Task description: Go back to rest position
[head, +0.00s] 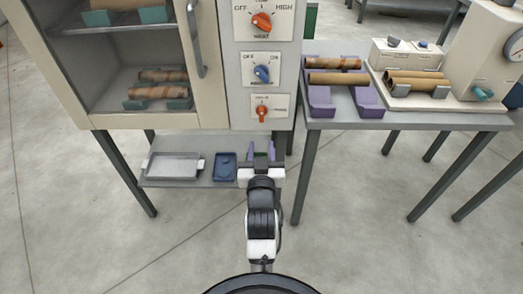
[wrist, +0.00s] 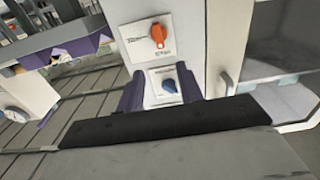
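My gripper (head: 262,147) is in front of the oven cabinet's lower edge in the head view, over the low shelf. In the wrist view its two purple fingers (wrist: 160,80) stand apart with nothing between them but the control panel behind. The arm reaches forward from my base at the bottom middle. The cabinet's control panel carries an upper orange knob (head: 262,22), a blue knob (head: 262,73) and a lower orange knob (head: 262,112). An orange knob (wrist: 158,35) and a blue knob (wrist: 168,84) also show in the wrist view. The gripper appears apart from the knobs.
The oven cabinet (head: 108,118) holds brown tubes on racks. Its low shelf (head: 205,182) bears a metal tray (head: 174,167) and a blue tray (head: 224,168). A table (head: 415,118) at right bears a purple rack with tubes and a winder. Open floor lies on both sides of my arm.

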